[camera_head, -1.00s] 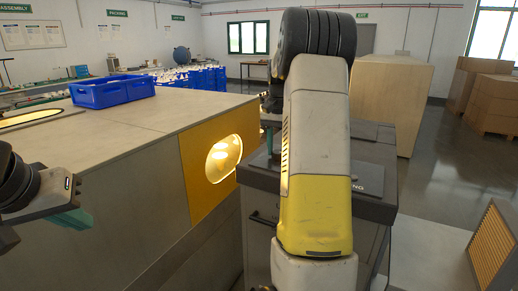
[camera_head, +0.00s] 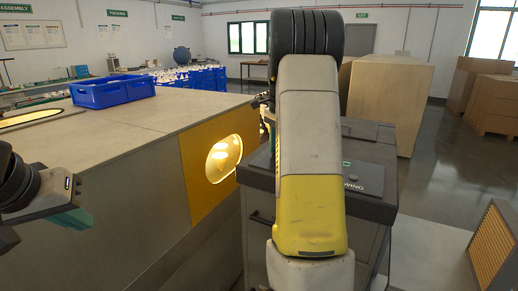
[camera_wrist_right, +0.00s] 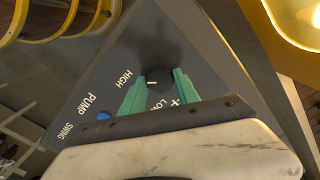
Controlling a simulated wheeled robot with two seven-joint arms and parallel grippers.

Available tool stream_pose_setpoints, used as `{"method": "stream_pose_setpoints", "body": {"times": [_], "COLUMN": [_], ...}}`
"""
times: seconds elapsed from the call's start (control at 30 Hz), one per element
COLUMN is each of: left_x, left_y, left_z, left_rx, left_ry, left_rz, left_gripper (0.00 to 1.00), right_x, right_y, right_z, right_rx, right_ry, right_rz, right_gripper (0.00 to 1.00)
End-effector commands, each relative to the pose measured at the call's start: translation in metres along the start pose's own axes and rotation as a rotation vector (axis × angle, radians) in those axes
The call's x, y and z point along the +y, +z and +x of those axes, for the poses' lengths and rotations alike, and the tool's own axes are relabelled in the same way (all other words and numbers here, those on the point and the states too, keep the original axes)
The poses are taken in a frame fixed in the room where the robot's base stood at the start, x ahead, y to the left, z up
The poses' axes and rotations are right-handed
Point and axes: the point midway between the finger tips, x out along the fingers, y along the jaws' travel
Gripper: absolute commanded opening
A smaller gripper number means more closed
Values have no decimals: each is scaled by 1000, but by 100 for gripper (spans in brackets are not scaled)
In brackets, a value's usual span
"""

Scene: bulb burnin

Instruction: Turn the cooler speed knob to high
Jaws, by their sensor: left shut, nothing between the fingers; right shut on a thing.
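In the right wrist view, a small dark round knob (camera_wrist_right: 159,77) with a white pointer mark sits on the cooler's grey panel (camera_wrist_right: 90,85). HIGH is printed to its left and LOW to its lower right. The pointer mark lies on the left, HIGH-facing side of the knob. My right gripper (camera_wrist_right: 160,86) is shut on the knob, one green finger on each side. In the head view, my right arm hides the knob and most of that gripper; the cooler's dark top (camera_head: 375,205) shows beside the arm. My left gripper (camera_head: 78,218) is shut and empty at the far left.
A large box-like bench (camera_head: 110,160) with a yellow panel (camera_head: 200,200) and a lit round window (camera_head: 223,158) stands left of the cooler. A blue crate (camera_head: 112,92) rests on it. Printed PUMP and SWING labels and a blue button (camera_wrist_right: 103,116) are near the knob.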

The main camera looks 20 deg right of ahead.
Motion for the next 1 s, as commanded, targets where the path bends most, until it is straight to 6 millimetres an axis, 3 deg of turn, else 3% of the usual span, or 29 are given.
{"method": "stream_pose_setpoints", "body": {"times": [0.57, 0.6, 0.7, 1.0], "left_x": [0, 0, 0, 0], "left_y": [0, 0, 0, 0], "left_z": [0, 0, 0, 0], "left_rx": [0, 0, 0, 0], "left_ry": [0, 0, 0, 0], "left_rz": [0, 0, 0, 0], "left_gripper": [0, 0, 0, 0], "right_x": [-1, -1, -1, 0], "right_y": [0, 0, 0, 0], "right_z": [-1, -1, -1, -1], "right_rx": [1, 1, 1, 0], "right_ry": [-3, -3, -2, -1], "right_rz": [38, 38, 37, 36], "right_gripper": [0, 39, 59, 59]}}
